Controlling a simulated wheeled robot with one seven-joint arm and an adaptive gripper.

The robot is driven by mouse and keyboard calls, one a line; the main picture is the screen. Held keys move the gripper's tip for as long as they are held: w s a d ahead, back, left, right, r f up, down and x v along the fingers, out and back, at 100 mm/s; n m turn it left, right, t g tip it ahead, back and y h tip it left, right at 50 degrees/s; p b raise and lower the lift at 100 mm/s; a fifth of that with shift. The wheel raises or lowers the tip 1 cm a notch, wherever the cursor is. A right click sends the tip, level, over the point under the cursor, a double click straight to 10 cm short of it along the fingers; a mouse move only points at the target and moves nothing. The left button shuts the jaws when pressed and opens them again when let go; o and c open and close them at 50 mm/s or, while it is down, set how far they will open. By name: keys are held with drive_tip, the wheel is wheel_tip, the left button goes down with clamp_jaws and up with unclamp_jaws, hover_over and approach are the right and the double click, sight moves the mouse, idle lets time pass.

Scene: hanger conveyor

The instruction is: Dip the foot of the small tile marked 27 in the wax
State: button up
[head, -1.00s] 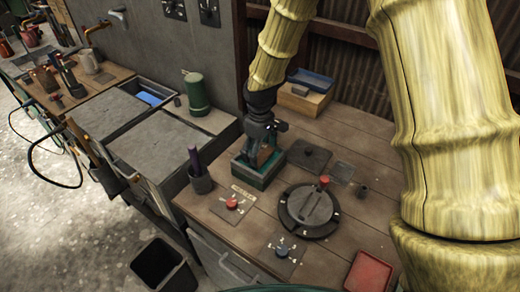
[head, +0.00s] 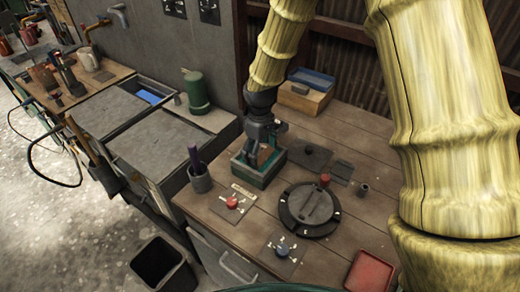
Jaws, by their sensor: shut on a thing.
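My gripper (head: 257,152) points down over a square, dark green-rimmed box (head: 247,177) on the wooden bench. It is shut on a small tile, which is mostly hidden by the fingers and the box rim. I cannot read any number on it. The fingertips are at or just inside the open top of the box. The inside shows some teal, and I cannot make out a wax surface or whether the tile's foot touches it.
A round dial (head: 312,207) and a red knob on a plate (head: 232,202) are in front. A dark cup (head: 200,180) holds a purple stick at left. A flat dark plate (head: 308,157) lies right of the box. A red tray (head: 370,271) sits at the front right.

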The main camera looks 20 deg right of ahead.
drive_tip(key=shift+f, duration=0.35)
drive_tip(key=shift+r+p, duration=1.35)
drive_tip(key=shift+r, duration=0.3)
idle(2.1)
drive_tip(key=shift+r+p, duration=1.8)
drive_tip(key=shift+r, duration=0.6)
